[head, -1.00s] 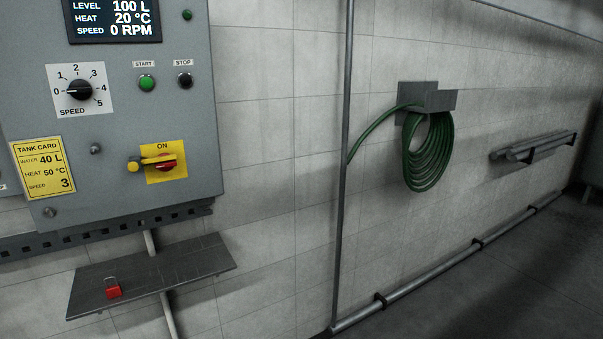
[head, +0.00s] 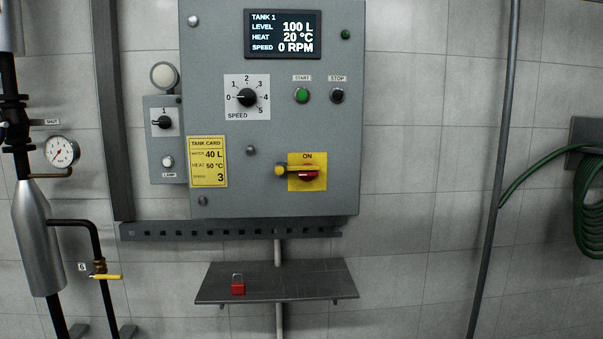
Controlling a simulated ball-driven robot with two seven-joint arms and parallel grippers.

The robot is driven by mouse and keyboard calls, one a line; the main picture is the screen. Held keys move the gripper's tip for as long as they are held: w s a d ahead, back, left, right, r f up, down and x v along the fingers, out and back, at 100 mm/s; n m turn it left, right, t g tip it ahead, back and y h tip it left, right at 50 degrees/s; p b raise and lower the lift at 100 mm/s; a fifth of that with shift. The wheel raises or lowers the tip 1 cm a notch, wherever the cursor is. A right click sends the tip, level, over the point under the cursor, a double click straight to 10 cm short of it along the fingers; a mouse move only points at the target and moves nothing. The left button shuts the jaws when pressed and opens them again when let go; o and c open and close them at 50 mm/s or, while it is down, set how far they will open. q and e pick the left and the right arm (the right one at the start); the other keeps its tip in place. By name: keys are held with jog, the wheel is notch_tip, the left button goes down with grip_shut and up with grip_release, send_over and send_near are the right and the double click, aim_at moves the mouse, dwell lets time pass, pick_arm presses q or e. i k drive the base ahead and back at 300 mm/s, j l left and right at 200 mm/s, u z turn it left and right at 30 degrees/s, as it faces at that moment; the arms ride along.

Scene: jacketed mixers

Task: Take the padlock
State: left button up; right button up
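A small red padlock (head: 238,288) with a grey shackle stands on the left part of a dark shelf (head: 300,284) below the control panel in the head view. The shackle points up; whether it is open or closed is too small to tell. Nothing touches the padlock. Neither of my grippers shows in the head view.
The grey control panel (head: 290,120) hangs above the shelf, with a yellow-and-red switch (head: 307,172) marked ON. Pipes, a gauge (head: 61,152) and a yellow-handled valve (head: 106,277) are at left. A green hose (head: 588,205) hangs at right. The shelf's right part is clear.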

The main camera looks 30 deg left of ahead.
aim_at(236, 288)
jog(key=u, duration=1.25)
